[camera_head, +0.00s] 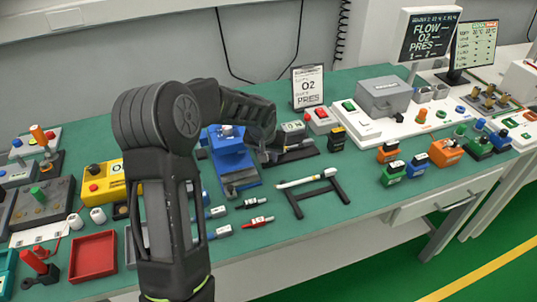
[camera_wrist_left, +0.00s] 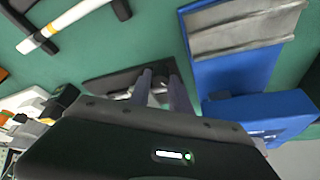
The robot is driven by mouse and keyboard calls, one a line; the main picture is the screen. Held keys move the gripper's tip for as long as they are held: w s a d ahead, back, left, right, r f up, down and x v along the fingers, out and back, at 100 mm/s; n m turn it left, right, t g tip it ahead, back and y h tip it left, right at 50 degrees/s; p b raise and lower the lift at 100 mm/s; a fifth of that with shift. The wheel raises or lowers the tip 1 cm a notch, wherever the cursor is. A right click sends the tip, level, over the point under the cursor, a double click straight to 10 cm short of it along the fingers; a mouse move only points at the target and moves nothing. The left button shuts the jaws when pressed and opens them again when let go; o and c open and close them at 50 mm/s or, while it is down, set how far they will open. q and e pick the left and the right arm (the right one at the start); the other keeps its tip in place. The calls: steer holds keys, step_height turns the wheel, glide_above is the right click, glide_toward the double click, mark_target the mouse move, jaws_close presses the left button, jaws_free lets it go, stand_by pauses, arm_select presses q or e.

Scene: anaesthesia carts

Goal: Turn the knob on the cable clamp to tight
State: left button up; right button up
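My left gripper (camera_head: 268,157) is low over the bench, just right of the blue vise-like fixture (camera_head: 232,160). In the left wrist view its two fingers (camera_wrist_left: 158,78) stand either side of a small pale metallic part (camera_wrist_left: 157,92) on a dark base plate (camera_wrist_left: 106,84). This plate also shows in the head view (camera_head: 301,155), partly behind the gripper. It may be the cable clamp, but the knob and its setting cannot be made out. Whether the fingers touch the part cannot be told. My right gripper is not in view.
A white stick with an orange band (camera_head: 305,179) rests on a black stand (camera_head: 324,196) to the right. Red-tipped and blue-tipped tools lie in front. A yellow button box (camera_head: 104,182) and red tray (camera_head: 93,257) are left.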

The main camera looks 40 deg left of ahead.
arm_select(q)
jaws_close()
steer(key=shift+m+h+p, duration=0.3)
steer(key=shift+m+p, duration=0.1)
steer(key=shift+m, duration=0.4)
steer(key=o, duration=0.5)
jaws_free()
steer(key=shift+b+v, duration=0.7)
steer(key=shift+v, duration=3.2)
